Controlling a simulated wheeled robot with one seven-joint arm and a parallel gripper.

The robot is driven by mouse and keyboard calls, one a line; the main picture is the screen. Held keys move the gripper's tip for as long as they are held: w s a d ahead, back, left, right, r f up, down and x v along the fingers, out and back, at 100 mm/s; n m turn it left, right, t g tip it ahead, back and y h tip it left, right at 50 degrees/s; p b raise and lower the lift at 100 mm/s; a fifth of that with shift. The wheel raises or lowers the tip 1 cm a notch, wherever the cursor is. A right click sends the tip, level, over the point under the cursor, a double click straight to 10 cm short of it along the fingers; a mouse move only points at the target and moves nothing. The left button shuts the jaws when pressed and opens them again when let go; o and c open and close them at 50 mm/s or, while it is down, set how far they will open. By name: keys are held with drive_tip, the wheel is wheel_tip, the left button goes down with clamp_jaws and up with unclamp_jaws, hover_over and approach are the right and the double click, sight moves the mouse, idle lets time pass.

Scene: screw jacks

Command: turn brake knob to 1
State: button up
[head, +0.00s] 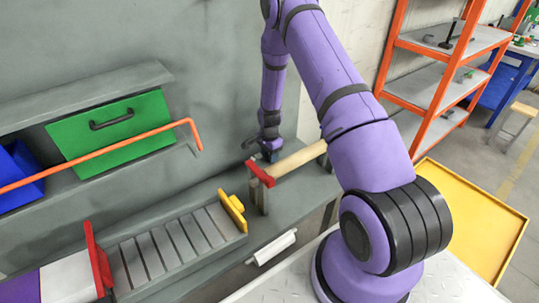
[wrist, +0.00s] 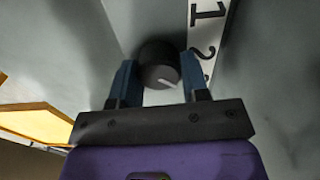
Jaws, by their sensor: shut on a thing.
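The brake knob (wrist: 157,55) is a dark round knob with a short white mark on its face, seen in the wrist view. The mark lies at the lower right of the face. My gripper (wrist: 158,68) has its blue fingers on either side of the knob and is shut on it. A white number strip (wrist: 207,30) stands to the right of the knob, with a black 1 above a 2. In the head view my gripper (head: 270,152) is low at the grey wall, and the knob cannot be made out there.
A wooden bar with a red end (head: 299,158) lies close by my gripper on the grey bench. A slatted tray with a yellow end piece (head: 234,211) is left of it. A green drawer (head: 112,126) and an orange rail (head: 100,156) are further left. An orange shelf rack (head: 436,84) stands at right.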

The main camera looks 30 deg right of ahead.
drive_tip(key=shift+n, duration=0.3)
drive_tip(key=n, duration=0.3)
drive_tip(key=shift+w+n, duration=0.1)
drive_tip(key=shift+n, duration=0.2)
drive_tip(key=n, duration=0.4)
drive_tip(key=shift+n, duration=0.3)
drive_tip(key=n, duration=0.4)
drive_tip(key=shift+w+a+n, duration=0.1)
drive_tip(key=shift+n, duration=1.7)
drive_tip(key=o, duration=0.9)
drive_tip(key=shift+o, duration=0.2)
